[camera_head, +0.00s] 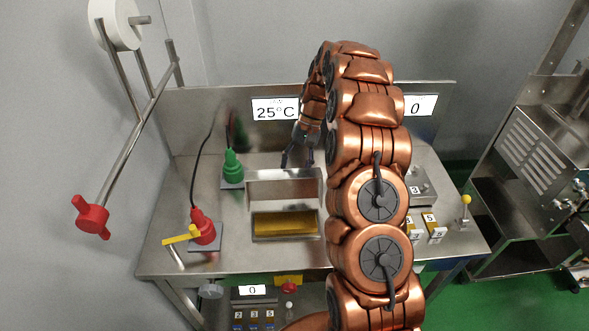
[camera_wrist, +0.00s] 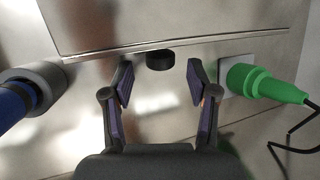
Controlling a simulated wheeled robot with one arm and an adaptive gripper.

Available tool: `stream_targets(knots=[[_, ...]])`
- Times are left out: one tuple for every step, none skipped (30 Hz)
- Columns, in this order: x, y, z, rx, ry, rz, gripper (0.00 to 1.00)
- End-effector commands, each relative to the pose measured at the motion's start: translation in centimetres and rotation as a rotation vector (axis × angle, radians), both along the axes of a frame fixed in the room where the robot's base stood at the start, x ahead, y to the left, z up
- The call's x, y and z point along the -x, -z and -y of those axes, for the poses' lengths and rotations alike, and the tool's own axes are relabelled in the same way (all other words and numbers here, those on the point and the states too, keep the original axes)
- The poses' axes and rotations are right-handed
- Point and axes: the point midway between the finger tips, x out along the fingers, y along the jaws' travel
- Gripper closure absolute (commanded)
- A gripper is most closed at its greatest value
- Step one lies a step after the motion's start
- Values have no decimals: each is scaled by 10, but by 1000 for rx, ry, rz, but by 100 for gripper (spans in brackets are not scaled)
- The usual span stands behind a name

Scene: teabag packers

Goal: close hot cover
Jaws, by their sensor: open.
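The hot cover (camera_head: 283,174) appears to be the metal lid standing raised above a recess with a yellow-gold floor (camera_head: 285,224) in the middle of the steel bench. In the wrist view a flat steel panel (camera_wrist: 150,22), apparently the cover, spans the top, with a short black knob (camera_wrist: 160,61) by its edge. My gripper (camera_head: 297,160) is behind the cover. It is open and empty, and in the wrist view its fingers (camera_wrist: 160,86) are spread either side of the knob, not visibly touching it.
A green plug (camera_head: 232,166) stands left of the cover; it also shows right of my fingers in the wrist view (camera_wrist: 262,85). A blue-and-grey part (camera_wrist: 25,95) lies left in the wrist view.

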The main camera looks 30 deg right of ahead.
Motion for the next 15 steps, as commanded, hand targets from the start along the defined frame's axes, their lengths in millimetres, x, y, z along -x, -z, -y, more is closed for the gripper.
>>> stream_targets(knots=[[2, 3, -3, -1, -1, -3, 41], [3, 6, -4, -2, -1, -3, 41], [4, 9, -6, -3, -2, -5, 41], [4, 11, -7, -3, -2, -6, 41], [5, 13, -8, -3, -2, -5, 41], [5, 15, -8, -2, -1, -4, 41], [5, 16, -9, -2, -1, -3, 41], [5, 17, -9, -2, -2, -2, 41], [5, 18, -9, -1, -1, -1, 41], [5, 19, -9, -1, -1, 0, 41], [5, 19, -9, -1, -1, 0, 41], [5, 19, -9, 0, -1, 0, 41], [5, 19, -9, 0, -1, 0, 41], [5, 19, -9, 0, -1, 0, 41], [5, 19, -9, 0, 0, 0, 41]])
